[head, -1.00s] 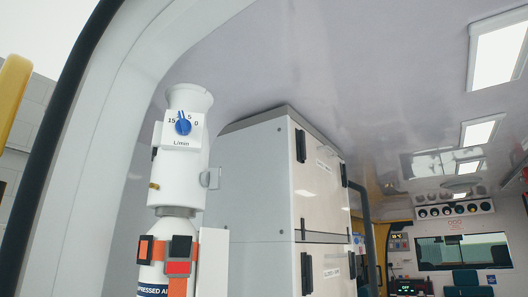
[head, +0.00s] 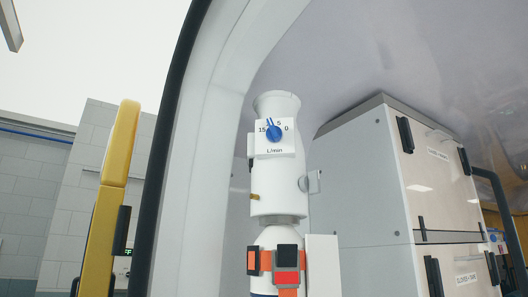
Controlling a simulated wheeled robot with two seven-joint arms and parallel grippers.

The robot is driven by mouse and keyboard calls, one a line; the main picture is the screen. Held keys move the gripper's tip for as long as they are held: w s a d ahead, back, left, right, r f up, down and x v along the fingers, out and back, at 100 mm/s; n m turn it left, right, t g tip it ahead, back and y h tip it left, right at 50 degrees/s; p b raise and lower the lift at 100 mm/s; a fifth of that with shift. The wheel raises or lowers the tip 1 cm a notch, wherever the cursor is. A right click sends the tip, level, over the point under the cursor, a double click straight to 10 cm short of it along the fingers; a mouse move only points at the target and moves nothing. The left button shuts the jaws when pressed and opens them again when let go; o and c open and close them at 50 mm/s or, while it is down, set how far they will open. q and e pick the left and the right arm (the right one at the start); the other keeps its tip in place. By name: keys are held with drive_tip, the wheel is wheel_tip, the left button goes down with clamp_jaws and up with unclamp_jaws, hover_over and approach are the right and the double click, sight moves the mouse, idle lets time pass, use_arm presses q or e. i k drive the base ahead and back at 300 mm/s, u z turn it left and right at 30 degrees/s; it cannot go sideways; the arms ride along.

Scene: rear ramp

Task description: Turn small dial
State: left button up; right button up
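A small blue dial (head: 274,133) sits on the white face of a regulator (head: 278,190) at the middle of the head view. The scale around it reads 15, 5 and 0, with "L/min" below. The dial's pointer is turned upward, a little left of the 5. The regulator stands upright on top of a white cylinder (head: 268,243) held by orange straps with black and red buckles. Neither of my grippers shows in the head view.
A white cabinet (head: 362,180) with black handles stands right of the cylinder. The vehicle's door frame (head: 200,150) with a black seal rises at left. A yellow rail (head: 112,190) stands outside it. The space before the dial looks clear.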

sight(274, 134)
drive_tip(key=u, duration=0.5)
drive_tip(key=k, duration=0.45)
drive_tip(key=z, duration=0.45)
drive_tip(key=i, duration=0.55)
drive_tip(key=z, duration=1.2)
drive_tip(key=k, duration=0.95)
drive_tip(key=z, duration=0.1)
